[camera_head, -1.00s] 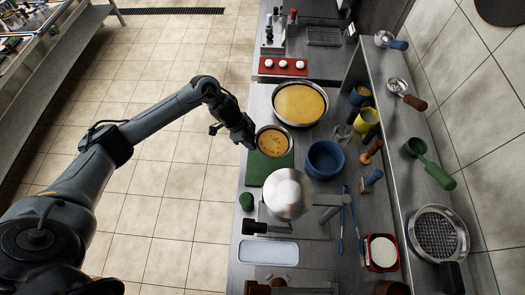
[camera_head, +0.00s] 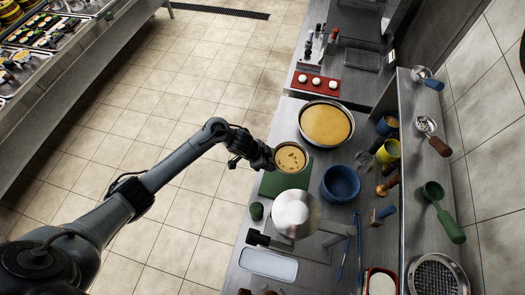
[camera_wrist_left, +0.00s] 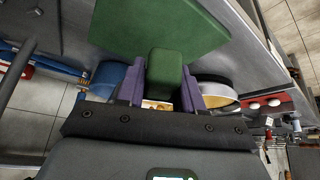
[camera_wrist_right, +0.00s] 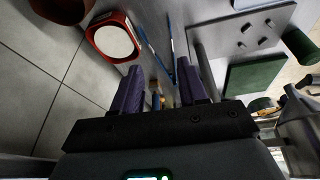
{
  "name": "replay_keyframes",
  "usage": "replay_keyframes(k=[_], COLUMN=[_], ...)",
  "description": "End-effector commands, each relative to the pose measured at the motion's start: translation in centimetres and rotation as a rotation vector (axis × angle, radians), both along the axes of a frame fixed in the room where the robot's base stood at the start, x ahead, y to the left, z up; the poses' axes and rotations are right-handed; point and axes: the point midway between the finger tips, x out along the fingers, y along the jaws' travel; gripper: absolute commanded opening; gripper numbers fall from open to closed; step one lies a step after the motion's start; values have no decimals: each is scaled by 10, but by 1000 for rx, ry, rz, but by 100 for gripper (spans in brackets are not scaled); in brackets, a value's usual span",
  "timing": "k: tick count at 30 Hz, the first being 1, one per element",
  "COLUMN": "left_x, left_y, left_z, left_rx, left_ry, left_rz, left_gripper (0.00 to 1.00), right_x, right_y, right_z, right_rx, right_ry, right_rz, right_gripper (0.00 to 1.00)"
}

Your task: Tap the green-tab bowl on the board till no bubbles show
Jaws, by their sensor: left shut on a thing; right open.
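The small round bowl (camera_head: 291,157) holds yellow batter with several dark spots or bubbles on its surface. It overlaps the far part of the green board (camera_head: 270,184) in the head view; I cannot tell if they touch. My left gripper (camera_head: 268,158) is shut on the bowl's green tab (camera_wrist_left: 165,72), which sits between its purple fingers in the left wrist view. The green board also shows in that view (camera_wrist_left: 130,25). My right gripper (camera_wrist_right: 168,80) is open, with nothing between its fingers in the right wrist view.
A large pan of yellow batter (camera_head: 326,124) stands behind the bowl, and a blue bowl (camera_head: 340,183) to its right. A round steel piece (camera_head: 291,212) is just in front of the board. A green cylinder (camera_head: 256,211) and a pale tray (camera_head: 267,265) are nearer.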

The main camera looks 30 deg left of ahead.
Motion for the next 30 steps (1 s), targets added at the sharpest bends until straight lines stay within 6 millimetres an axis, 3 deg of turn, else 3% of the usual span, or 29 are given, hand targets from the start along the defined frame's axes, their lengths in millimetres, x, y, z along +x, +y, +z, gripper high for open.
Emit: replay_keyframes(k=[6,25,30], left_x=[-8,-9,-9], left_y=[-6,-6,-6], left_z=[-5,-3,-20], left_rx=[-10,-13,-14], left_ry=[-11,-12,-12], left_rz=[-3,-2,-5], left_gripper=[0,0,0], right_x=[-1,0,1], right_y=[0,2,2], right_z=[2,12,0], right_rx=[0,6,6], right_ry=[3,1,-2], right_rz=[0,-3,-3], right_gripper=[43,43,43])
